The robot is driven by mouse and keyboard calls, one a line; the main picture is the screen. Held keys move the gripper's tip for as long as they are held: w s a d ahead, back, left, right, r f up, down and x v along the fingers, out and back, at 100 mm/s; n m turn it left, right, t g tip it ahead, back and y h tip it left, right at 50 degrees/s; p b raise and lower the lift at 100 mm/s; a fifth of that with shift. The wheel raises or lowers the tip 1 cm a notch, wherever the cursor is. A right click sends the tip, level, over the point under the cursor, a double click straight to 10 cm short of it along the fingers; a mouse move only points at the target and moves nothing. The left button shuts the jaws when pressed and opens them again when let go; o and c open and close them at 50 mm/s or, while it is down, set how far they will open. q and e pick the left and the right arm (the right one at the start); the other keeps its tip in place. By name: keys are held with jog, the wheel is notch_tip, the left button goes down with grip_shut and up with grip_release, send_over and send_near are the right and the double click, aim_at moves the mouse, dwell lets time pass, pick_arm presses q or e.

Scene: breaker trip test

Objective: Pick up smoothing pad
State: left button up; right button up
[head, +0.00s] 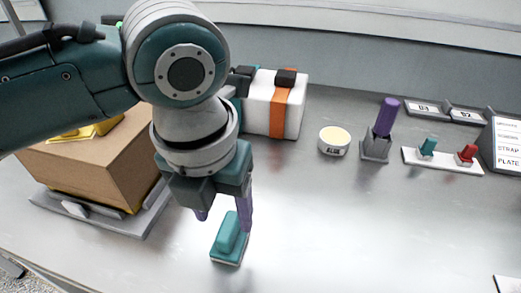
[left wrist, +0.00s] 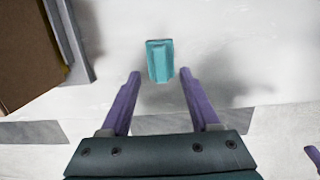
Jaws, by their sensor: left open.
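The smoothing pad (head: 229,240) is a teal block with a raised grip along its top and a pale underside, lying on the grey table. It also shows in the left wrist view (left wrist: 160,61), beyond the fingertips and roughly centred between them. My left gripper (head: 224,222) has purple fingers, points down and is open and empty. In the left wrist view its two fingers (left wrist: 160,75) stand apart, with the pad ahead of them and not visibly touched. My right gripper cannot be identified; only a purple tip shows at the lower right edge of the wrist view.
A cardboard box (head: 95,160) on a grey tray (head: 105,221) stands left of the pad. Behind are a white box with an orange strap (head: 273,105), a round tin (head: 334,141), a purple-handled tool in a holder (head: 376,148) and a switch strip (head: 442,160). The front right table is clear.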

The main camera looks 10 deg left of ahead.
aim_at(227, 225)
pick_arm(q)
jog(key=f, duration=0.3)
jog(key=f+b, duration=0.1)
jog(key=shift+w+f, duration=0.3)
jog(key=shift+w, duration=0.1)
jog(key=shift+c, duration=0.3)
grip_shut()
